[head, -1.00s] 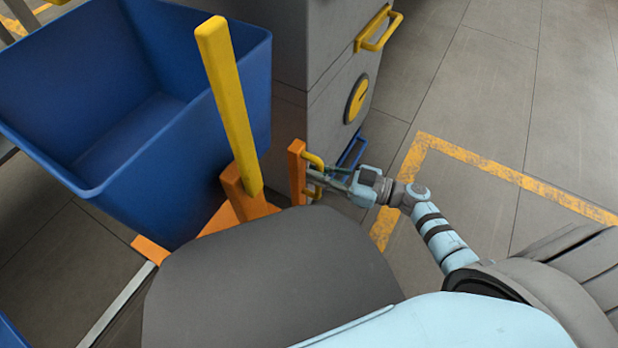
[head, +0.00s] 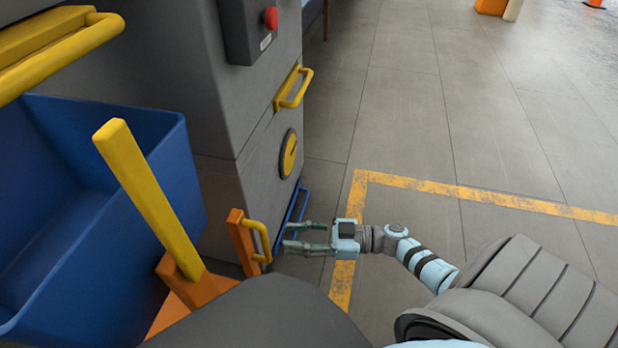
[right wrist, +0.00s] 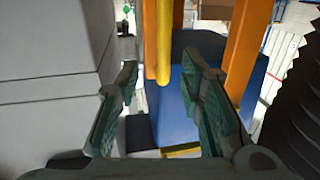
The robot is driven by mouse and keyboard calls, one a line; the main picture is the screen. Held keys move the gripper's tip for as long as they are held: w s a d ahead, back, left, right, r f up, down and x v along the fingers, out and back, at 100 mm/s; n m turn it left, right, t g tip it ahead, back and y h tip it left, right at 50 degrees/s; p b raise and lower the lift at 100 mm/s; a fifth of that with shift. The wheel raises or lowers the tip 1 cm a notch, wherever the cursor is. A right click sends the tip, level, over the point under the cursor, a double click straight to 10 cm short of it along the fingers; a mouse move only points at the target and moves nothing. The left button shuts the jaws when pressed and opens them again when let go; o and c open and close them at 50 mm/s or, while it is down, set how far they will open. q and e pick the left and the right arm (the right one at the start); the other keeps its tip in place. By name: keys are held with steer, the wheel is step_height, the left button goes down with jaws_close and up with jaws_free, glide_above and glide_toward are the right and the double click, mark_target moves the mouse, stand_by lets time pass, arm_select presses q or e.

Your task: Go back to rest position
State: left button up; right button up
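My right gripper (head: 306,236) is low at the centre of the head view. Its two fingers are apart, with nothing between them. It points left at the yellow handle (head: 259,240) on an orange post, and a small gap separates them. In the right wrist view the open fingers (right wrist: 166,95) show with green pads, and a yellow bar (right wrist: 163,50) stands beyond them, between orange posts. My left gripper is not in any frame. No amber bottles are visible.
A blue bin (head: 150,170) with a slanted yellow bar (head: 150,200) in front stands at left. Behind is a grey cabinet (head: 230,120) with a yellow handle (head: 293,87) and a red button (head: 271,19). Open floor (head: 440,130) with yellow tape (head: 480,199) lies to the right.

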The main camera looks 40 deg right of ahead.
steer(key=v, duration=0.4)
steer(key=shift+s+d, duration=0.2)
steer(key=shift+d, duration=0.05)
